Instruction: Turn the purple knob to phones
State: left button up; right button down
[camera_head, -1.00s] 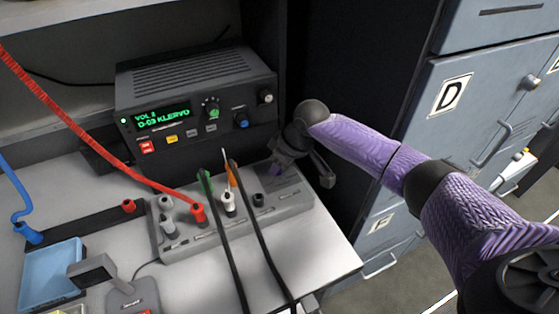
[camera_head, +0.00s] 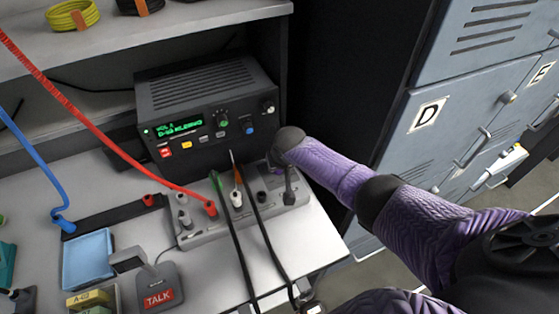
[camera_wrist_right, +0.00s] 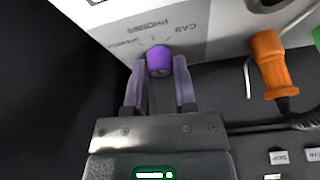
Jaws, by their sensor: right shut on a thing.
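The purple knob (camera_wrist_right: 159,60) sits on a pale grey panel in the right wrist view. The fingers of my right gripper (camera_wrist_right: 159,75) are shut on it, one on each side. Printed labels show upside down beside the knob: CAB, PHONES and a third too small to read surely. I cannot make out the knob's pointer. In the head view my right gripper (camera_head: 277,170) is at the right end of the grey jack panel (camera_head: 215,228) and hides the knob. My left gripper is not clearly in view.
A radio unit (camera_head: 208,112) with a green display stands behind the panel. Red, green, white and orange plugs and hanging cables are close to the left of my gripper. A TALK pedestal (camera_head: 158,292) and blue tray (camera_head: 88,260) are at front left. Lockers (camera_head: 440,110) stand right.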

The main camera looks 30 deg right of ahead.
jog(key=shift+m, duration=0.3)
dwell(0.4)
jog(key=shift+c, duration=2.1)
grip_release()
jog(key=p+v, duration=0.7)
jog(key=v, duration=0.3)
jog(key=shift+w+a, duration=0.1)
